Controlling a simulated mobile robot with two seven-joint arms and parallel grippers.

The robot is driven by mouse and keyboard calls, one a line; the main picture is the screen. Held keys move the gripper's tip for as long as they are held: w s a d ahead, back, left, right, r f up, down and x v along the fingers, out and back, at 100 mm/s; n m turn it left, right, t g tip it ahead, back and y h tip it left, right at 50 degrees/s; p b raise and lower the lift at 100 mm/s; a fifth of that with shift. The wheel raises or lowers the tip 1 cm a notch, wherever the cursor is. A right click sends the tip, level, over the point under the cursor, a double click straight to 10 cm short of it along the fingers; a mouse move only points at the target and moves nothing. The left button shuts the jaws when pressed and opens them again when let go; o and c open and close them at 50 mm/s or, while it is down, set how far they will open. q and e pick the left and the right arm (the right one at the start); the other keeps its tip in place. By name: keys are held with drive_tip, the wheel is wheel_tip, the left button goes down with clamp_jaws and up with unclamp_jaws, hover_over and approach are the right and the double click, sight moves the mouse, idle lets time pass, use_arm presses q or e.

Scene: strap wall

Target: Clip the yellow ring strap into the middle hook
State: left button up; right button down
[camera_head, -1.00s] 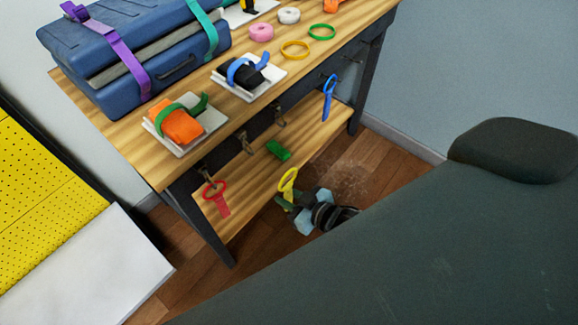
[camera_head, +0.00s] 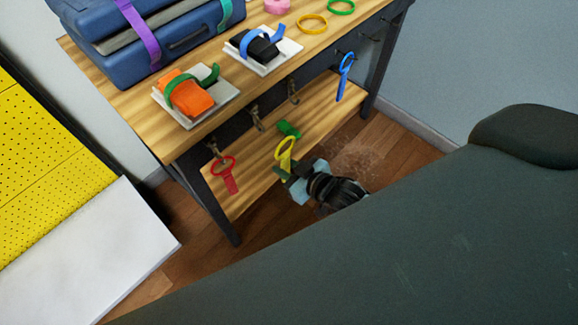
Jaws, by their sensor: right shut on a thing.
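The yellow ring strap (camera_head: 285,153) is held upright, ring end up, in front of the workbench's lower shelf. My right gripper (camera_head: 284,174) is shut on its lower tail; my dark wrist covers what lies behind. Metal hooks (camera_head: 256,118) (camera_head: 293,91) line the bench's dark front rail, above the strap and apart from it; I cannot tell for sure which is the middle one. A blue ring strap (camera_head: 346,75) hangs farther right. My left gripper is not in view.
A green block (camera_head: 289,129) lies on the lower shelf (camera_head: 255,165), just behind the yellow ring. On the bench top are a blue case (camera_head: 180,48), strapped orange (camera_head: 192,98) and black (camera_head: 262,47) items, and loose rings (camera_head: 312,23). A yellow pegboard (camera_head: 50,165) stands left.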

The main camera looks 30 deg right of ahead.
drive_tip(key=b+x, duration=0.5)
drive_tip(key=x, duration=0.3)
drive_tip(key=shift+w+a+r, duration=0.2)
drive_tip(key=shift+w+r, duration=0.05)
drive_tip(key=shift+w, duration=0.3)
idle(1.1)
drive_tip(key=shift+f, duration=0.15)
idle(0.6)
drive_tip(key=c, duration=1.1)
unclamp_jaws()
drive_tip(key=shift+c, duration=0.2)
